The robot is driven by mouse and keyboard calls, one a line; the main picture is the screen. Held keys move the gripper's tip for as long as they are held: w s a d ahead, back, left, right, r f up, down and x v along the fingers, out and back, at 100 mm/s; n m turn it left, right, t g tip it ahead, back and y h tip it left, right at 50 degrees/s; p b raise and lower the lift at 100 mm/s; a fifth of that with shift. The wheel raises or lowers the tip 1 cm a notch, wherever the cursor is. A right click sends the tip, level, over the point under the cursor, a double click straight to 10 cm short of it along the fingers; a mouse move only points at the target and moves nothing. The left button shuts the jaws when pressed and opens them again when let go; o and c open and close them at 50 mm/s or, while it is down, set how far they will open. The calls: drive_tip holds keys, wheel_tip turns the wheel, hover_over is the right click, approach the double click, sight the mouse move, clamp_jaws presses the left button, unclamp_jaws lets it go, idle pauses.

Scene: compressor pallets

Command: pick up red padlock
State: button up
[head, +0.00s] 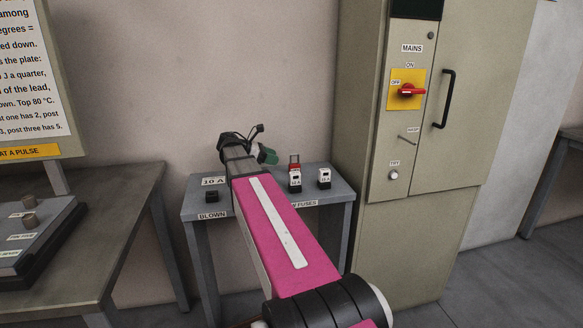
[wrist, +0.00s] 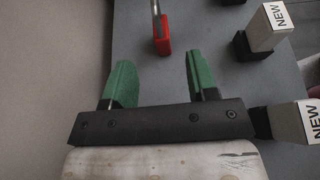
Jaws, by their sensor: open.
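The red padlock (head: 294,159) is on the small grey table, behind a white-and-black fuse in the head view. In the wrist view the padlock (wrist: 162,46) shows its red body and part of its grey metal shackle, which runs to the top edge. My gripper (wrist: 158,80) is open, with its two green fingers apart and nothing between them. The padlock lies just beyond the fingertips in that view, roughly in line with the gap. In the head view my gripper (head: 266,154) is left of the padlock, and my arm hides much of it.
Two white-and-black fuses marked NEW stand near the padlock, the near one (wrist: 298,121) close to my gripper's right side and the other (wrist: 266,28) farther off. The small table (head: 335,188) stands between the wall and a beige cabinet (head: 390,250). A dark block (head: 211,196) sits at its left.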

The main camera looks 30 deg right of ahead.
sight(295, 164)
drive_tip(key=x, duration=1)
drive_tip(key=shift+d+f, duration=0.1)
drive_tip(key=shift+d, duration=0.05)
clamp_jaws()
